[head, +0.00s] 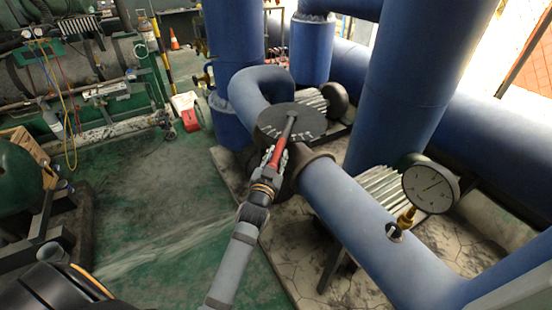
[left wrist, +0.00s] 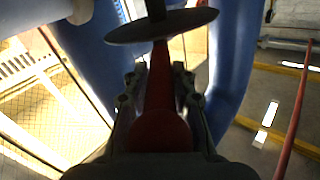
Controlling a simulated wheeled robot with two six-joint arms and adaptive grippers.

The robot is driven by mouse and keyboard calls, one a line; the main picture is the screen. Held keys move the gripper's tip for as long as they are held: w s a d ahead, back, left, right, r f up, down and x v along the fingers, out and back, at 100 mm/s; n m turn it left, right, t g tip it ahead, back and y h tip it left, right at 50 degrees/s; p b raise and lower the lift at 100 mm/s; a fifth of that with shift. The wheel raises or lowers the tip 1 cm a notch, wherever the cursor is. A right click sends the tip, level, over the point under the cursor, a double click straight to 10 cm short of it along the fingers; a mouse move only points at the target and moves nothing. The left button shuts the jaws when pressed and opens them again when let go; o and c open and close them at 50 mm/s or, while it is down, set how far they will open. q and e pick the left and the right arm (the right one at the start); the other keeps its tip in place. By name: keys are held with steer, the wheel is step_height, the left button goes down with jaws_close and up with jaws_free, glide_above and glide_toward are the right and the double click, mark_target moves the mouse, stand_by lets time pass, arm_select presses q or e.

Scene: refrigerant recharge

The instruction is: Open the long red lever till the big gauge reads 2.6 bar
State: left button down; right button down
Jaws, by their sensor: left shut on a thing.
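The long red lever (head: 276,157) runs from the dark round disc (head: 272,118) on the blue pipework toward me. My left gripper (head: 275,163) is shut on the lever's red end, and its fingers stand on both sides of it. In the left wrist view the red lever (left wrist: 158,100) lies between the fingers of my left gripper (left wrist: 160,95), below the disc (left wrist: 185,24). My right gripper is not in view.
Thick blue pipes (head: 352,205) surround the valve, with a tall one (head: 412,80) behind the gauge. A green machine and a gas bottle (head: 145,28) stand at the left. A red and white box (head: 187,110) and an orange cone (head: 174,40) are farther back. The green floor (head: 150,190) at the left is mostly clear.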

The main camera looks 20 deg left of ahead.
arm_select(q)
steer(key=c, duration=1.4)
jaws_free()
steer(key=shift+c, duration=0.2)
steer(key=o, duration=0.4)
steer(key=shift+c, duration=0.2)
step_height(320, 180, up, 10)
steer(key=shift+r, duration=0.1)
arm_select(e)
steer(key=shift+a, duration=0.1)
arm_select(q)
steer(key=shift+a, duration=0.1)
